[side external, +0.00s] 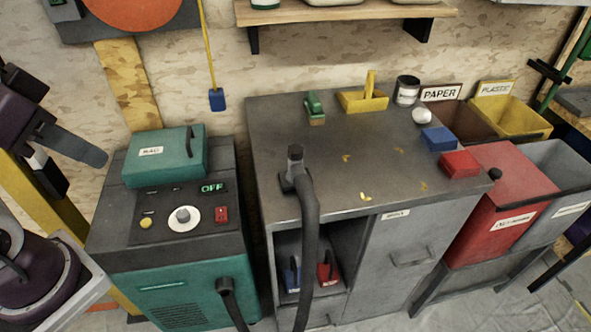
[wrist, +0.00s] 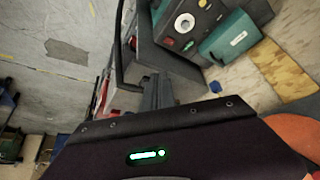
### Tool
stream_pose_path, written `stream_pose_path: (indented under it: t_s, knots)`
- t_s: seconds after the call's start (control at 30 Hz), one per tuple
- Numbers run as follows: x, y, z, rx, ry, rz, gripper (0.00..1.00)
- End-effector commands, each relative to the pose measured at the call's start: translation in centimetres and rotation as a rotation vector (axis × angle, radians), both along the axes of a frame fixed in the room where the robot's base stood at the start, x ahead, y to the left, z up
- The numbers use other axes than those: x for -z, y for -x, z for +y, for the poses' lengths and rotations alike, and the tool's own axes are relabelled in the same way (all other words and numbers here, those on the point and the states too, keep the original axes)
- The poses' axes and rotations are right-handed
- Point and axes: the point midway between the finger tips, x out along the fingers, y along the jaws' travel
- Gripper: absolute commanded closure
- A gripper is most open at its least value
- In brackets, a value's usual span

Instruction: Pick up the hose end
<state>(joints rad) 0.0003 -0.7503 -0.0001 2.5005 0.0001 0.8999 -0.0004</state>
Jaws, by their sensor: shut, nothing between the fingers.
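A dark hose also shows in the wrist view (wrist: 120,50), partly hidden lower down by my gripper. My gripper (side external: 100,157) is at the far left in the side view, above and left of the teal machine, well apart from the hose end. In the wrist view its fingers (wrist: 158,90) are together and empty.
The teal machine (side external: 180,282) with a lidded teal box (side external: 165,160) stands between my gripper and the cabinet (side external: 325,150). Bins stand at right. The cabinet top's middle is mostly clear.

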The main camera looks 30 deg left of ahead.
Motion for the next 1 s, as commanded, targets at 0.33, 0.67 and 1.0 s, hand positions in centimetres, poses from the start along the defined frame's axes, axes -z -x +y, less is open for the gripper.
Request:
stream_pose_path:
  t_s: [0.33,0.67,1.0]
  knots:
    - [0.0,0.0,0.0,0.0,0.0,0.0,0.84]
    - [0.0,0.0,0.0,0.0,0.0,0.0,0.45]
    - [-4.0,-0.2,0.0,0.0,0.0,-0.008,0.45]
